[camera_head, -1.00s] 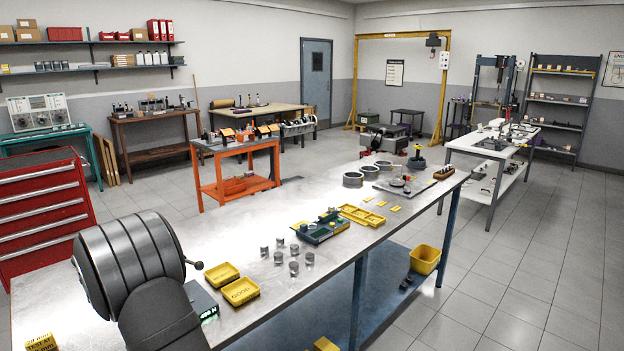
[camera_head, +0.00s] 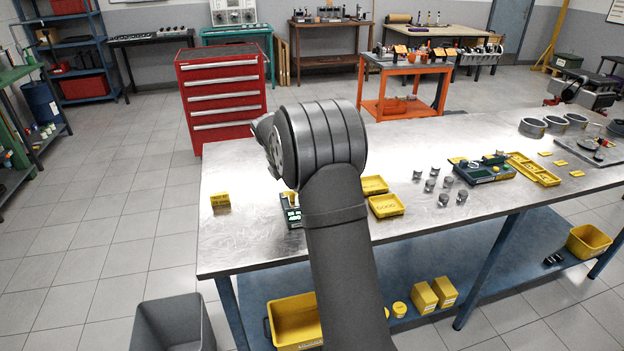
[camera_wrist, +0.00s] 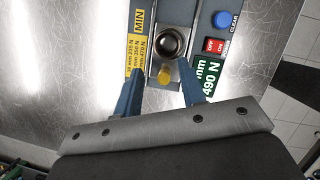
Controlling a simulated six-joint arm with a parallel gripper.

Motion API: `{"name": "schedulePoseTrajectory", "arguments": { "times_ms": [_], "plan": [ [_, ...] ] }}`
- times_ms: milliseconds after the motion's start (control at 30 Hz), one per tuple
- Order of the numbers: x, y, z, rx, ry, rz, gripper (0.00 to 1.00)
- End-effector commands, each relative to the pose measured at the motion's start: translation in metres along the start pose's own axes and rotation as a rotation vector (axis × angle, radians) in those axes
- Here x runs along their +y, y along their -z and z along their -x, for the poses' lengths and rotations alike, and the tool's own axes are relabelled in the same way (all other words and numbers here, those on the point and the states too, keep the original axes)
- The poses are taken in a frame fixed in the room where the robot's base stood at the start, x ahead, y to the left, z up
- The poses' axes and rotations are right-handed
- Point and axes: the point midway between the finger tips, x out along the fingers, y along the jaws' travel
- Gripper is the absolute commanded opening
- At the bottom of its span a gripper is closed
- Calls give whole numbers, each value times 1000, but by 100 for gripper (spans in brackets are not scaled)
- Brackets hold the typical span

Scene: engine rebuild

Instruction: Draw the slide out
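A grey tester (camera_head: 291,215) with a green display stands on the metal bench, partly hidden behind my arm. My gripper (camera_wrist: 160,80) has two blue fingers, spread apart on either side of the slide's near end. I cannot tell how high the fingers are. In the head view my gripper is hidden behind my arm.
The tester has a yellow label strip (camera_wrist: 138,48), a green display (camera_wrist: 208,80), a red switch (camera_wrist: 214,46) and a blue button (camera_wrist: 221,20). Yellow trays (camera_head: 386,206) and several small metal cylinders (camera_head: 445,184) lie right of my arm. A yellow block (camera_head: 220,201) stands left.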

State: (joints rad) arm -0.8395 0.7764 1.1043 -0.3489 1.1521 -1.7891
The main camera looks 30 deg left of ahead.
Motion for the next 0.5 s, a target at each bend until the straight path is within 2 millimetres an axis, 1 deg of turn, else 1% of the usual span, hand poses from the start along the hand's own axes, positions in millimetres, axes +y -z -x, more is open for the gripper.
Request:
{"name": "schedulePoseTrajectory", "arguments": {
  "times_ms": [33, 67, 100, 300, 400, 500],
  "plan": [
    [3, -8, 14, 25, 3, -38, 37],
    [4, -12, 22, 45, 8, -62, 37],
    [5, -18, 35, 76, 16, -94, 37],
    [6, -38, 106, 253, 43, -212, 37],
    [4, -42, 129, 310, 50, -231, 37],
    [3, -43, 138, 337, 54, -238, 37]
  ]
}}
